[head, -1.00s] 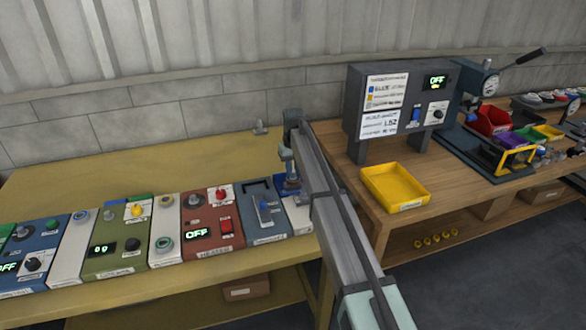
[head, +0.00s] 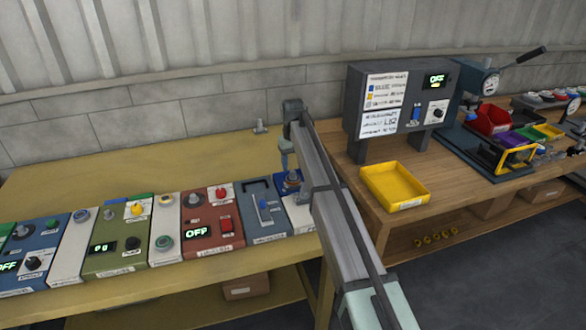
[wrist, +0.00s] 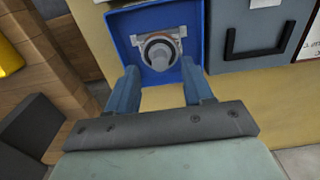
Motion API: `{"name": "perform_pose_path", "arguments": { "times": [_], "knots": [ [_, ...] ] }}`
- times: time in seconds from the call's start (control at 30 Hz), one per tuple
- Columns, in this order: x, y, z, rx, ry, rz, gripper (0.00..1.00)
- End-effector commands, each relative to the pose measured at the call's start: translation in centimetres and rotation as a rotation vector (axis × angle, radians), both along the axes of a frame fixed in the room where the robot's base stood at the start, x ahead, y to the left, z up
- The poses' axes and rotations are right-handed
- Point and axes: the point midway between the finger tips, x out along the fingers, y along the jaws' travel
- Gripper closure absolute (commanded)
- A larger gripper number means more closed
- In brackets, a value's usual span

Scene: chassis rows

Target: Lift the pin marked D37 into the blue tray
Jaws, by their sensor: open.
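A blue square tray (wrist: 116,27) with a raised rim shows at the top of the wrist view. In the head view a small blue unit (head: 303,212), seemingly the same tray, sits at the right end of the module row. A grey pin-like round piece (wrist: 158,56) stands in a ringed mount inside it; no D37 marking is readable. My gripper (wrist: 160,70) is open, its two blue fingers apart at the tray's near edge, with nothing held between them. In the head view my gripper (head: 288,165) hangs above the blue unit, partly hidden by my arm.
A slate module with a handle (head: 262,207) stands beside the blue unit, with more modules (head: 120,240) to the left. A yellow tray (head: 395,184) and a control box (head: 405,105) stand on the wooden bench at right. The yellow bench behind the modules is largely clear.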

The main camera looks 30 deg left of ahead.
Motion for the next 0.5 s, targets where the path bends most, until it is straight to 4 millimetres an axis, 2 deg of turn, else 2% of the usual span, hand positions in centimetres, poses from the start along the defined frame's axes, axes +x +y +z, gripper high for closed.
{"name": "perform_pose_path", "arguments": {
  "times": [0.03,0.3,0.5],
  "knots": [
    [0.1,0.1,1.1,0.001,-0.001,0.000,0.49],
    [0.1,0.1,6.5,0.001,-0.001,0.000,0.49],
    [0.1,0.1,9.6,0.001,-0.001,0.000,0.49]
  ]
}}
